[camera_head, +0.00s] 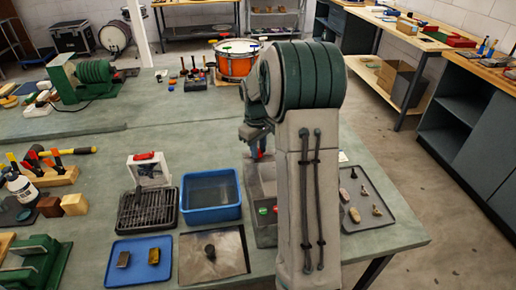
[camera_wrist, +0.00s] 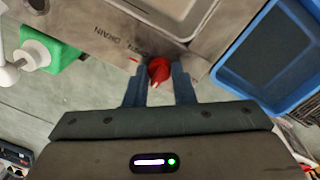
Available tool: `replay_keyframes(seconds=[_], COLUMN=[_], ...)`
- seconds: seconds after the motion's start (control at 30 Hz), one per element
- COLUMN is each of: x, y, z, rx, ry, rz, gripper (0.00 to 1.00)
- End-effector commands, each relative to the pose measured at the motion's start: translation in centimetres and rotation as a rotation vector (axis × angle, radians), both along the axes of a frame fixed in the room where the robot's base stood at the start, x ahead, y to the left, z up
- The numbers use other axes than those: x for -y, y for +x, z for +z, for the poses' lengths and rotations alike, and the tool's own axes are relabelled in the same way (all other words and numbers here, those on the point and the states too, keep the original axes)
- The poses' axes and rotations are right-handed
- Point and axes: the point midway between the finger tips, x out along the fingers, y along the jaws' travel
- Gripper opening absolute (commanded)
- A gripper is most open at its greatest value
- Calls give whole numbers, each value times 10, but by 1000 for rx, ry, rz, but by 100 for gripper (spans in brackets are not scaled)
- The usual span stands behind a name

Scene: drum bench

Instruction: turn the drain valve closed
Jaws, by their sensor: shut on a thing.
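The drain valve's red handle (camera_wrist: 159,68) sits at the edge of a metal panel (camera_wrist: 125,28) printed "DRAIN" in the wrist view. My gripper (camera_wrist: 160,76) has its two blue-grey fingers on either side of the handle and is shut on it. A small white pointer or mark shows at the handle's lower side. In the head view my arm hides most of the metal unit (camera_head: 254,187), and only a little red shows below my wrist. I cannot tell the handle's exact angle against the closed mark.
A blue tub (camera_head: 212,212) stands left of the unit; it shows at the right of the wrist view (camera_wrist: 257,62). A green and white object (camera_wrist: 62,57) is at left there. A grey tray (camera_head: 384,214) with small parts lies right of my arm.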

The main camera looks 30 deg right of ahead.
Motion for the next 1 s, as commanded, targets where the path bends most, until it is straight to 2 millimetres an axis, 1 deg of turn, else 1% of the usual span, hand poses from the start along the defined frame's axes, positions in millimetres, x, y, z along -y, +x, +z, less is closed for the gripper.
replay_keyframes(seconds=[0.03, 0.37, 0.4, 0.47, 0.5, 0.73, 0.83, 0.93, 1.0], x=[1, 0, 0, 0, 0, 0, 0, 0, -1], y=[2, 2, 2, 2, 2, 1, 1, 1, 1], z=[3, 3, 3, 3, 2, 1, 5, 16, 29], rx=[8, 9, 9, 8, 7, 3, 5, 6, 8], ry=[-3, -2, -2, -3, -2, -1, -2, -2, -2], rz=[3, 5, 5, 5, 5, 4, 3, 3, 2], gripper=[0, 0, 26, 42, 45, 45, 45, 45, 45])
